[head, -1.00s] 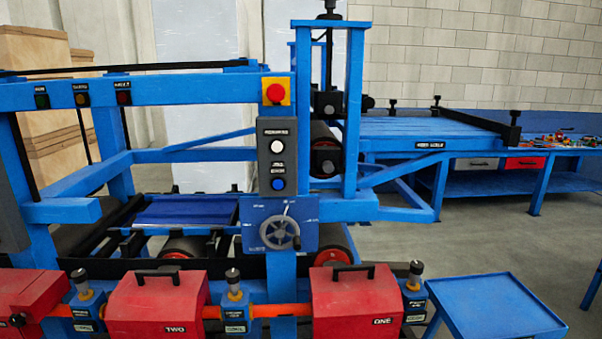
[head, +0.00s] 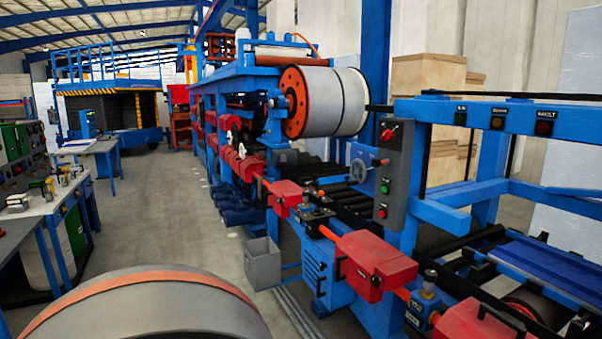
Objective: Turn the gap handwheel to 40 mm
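The grey handwheel on the blue scale plate, seen earlier, is outside the present head view. Another grey handwheel (head: 359,171) shows right of centre, beside a grey control box (head: 388,185) with a red switch and several buttons. I cannot read any label or gap value on it. Neither of my grippers is in view.
A large coil (head: 160,310) with an orange band fills the lower left foreground. Red machine boxes (head: 375,262) and a grey bin (head: 263,264) line the machine. A workbench (head: 45,195) stands left. The aisle floor (head: 180,215) between is mostly clear.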

